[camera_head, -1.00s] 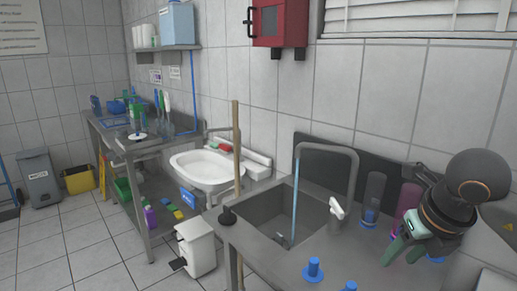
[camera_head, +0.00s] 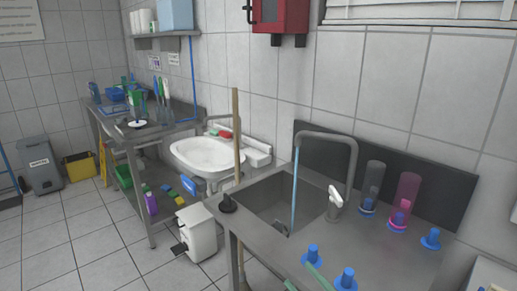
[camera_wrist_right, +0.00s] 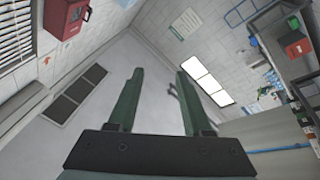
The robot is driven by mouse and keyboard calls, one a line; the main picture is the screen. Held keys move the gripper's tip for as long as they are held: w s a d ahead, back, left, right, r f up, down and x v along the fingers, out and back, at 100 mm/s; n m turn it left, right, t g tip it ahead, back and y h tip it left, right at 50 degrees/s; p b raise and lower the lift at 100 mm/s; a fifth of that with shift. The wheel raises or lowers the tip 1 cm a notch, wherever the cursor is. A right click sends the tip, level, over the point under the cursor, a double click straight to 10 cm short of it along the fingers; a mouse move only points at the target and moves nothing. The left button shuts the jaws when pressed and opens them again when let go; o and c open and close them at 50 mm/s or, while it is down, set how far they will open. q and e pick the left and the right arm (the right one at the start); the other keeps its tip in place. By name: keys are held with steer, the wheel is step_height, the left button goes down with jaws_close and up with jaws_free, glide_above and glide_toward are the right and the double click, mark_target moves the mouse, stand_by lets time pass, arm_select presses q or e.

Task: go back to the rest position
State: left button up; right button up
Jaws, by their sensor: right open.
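My right gripper (camera_head: 299,276) shows only as green fingertips at the bottom edge of the head view, in front of the steel counter. In the right wrist view the same gripper (camera_wrist_right: 158,78) is open, with its two green fingers well apart and nothing between them. That view is tilted and takes in the ceiling and upper walls. My left gripper is in neither view.
The steel counter (camera_head: 385,262) has a sink (camera_head: 275,210) and tap (camera_head: 353,165). On it stand a clear cylinder (camera_head: 374,180), a pink cylinder (camera_head: 407,195) and blue stoppers (camera_head: 345,280). A white washbasin (camera_head: 205,155) is farther back. Floor (camera_head: 75,235) is clear at left.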

steer(key=s+d+f+m+g+h, duration=0.1)
steer(key=s+d+f+m+h, duration=0.15)
steer(key=f, duration=0.35)
steer(key=s+d+f+m+g+h, duration=0.1)
steer(key=d+f+m+h, duration=0.1)
steer(key=f+m+h, duration=0.35)
steer(key=s+d+f+m+g+h, duration=0.1)
steer(key=s+d+f+m+h, duration=0.1)
steer(key=f, duration=0.5)
steer(key=s+d+f+m+g+h, duration=0.1)
steer(key=s+f+m+g, duration=0.2)
steer(key=s+f, duration=0.8)
steer(key=shift+s+d+f+g+h, duration=0.2)
steer(key=shift+g+h, duration=0.1)
steer(key=shift+g, duration=0.6)
